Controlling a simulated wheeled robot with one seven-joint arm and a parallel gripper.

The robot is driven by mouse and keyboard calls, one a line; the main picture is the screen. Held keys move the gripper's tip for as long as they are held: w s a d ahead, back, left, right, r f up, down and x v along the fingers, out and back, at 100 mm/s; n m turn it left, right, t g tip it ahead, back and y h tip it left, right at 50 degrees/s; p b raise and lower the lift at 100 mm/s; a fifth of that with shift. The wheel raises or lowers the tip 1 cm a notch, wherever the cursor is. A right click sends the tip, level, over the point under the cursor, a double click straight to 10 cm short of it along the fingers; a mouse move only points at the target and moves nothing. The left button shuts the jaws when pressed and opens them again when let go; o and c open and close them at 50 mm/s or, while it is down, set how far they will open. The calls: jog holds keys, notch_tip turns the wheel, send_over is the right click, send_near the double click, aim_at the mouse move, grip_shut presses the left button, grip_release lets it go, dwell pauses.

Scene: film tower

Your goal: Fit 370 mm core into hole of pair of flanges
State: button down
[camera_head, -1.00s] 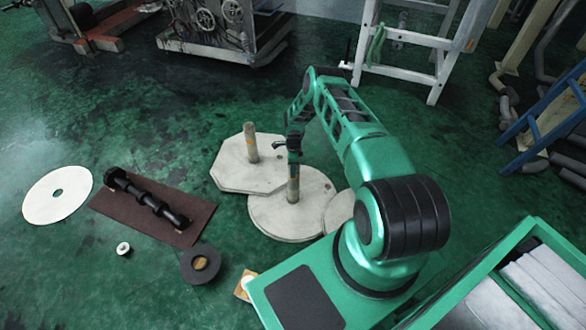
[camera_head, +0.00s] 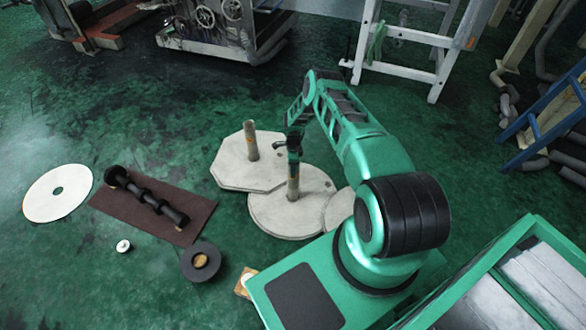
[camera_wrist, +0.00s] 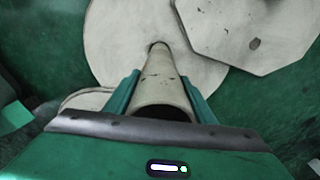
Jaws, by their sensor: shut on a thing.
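My gripper (camera_head: 294,158) is shut on a pale tubular core (camera_head: 293,187), which stands upright over the round pale flange (camera_head: 268,215). In the wrist view the core (camera_wrist: 160,75) runs between the fingers, its open end towards the camera. Its lower end meets the round flange (camera_wrist: 115,40) at a dark rim; I cannot tell how deep it sits. An octagonal pale flange (camera_head: 237,175) lies behind and to the left, with another upright core (camera_head: 250,142) on it. The octagonal plate also shows in the wrist view (camera_wrist: 225,35).
A partly hidden pale disc (camera_head: 338,212) lies right of the round flange. A brown mat (camera_head: 115,205) with a black shaft (camera_head: 148,198), a black ring (camera_head: 187,264) and a white disc (camera_head: 42,205) lie left. A ladder (camera_head: 415,36) and machine (camera_head: 225,35) stand behind.

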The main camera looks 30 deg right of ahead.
jog(key=c, duration=0.7)
grip_release()
jog(key=shift+c, duration=0.2)
jog(key=shift+f, duration=0.1)
notch_tip(320, 180, up, 11)
jog(key=shift+w, duration=0.1)
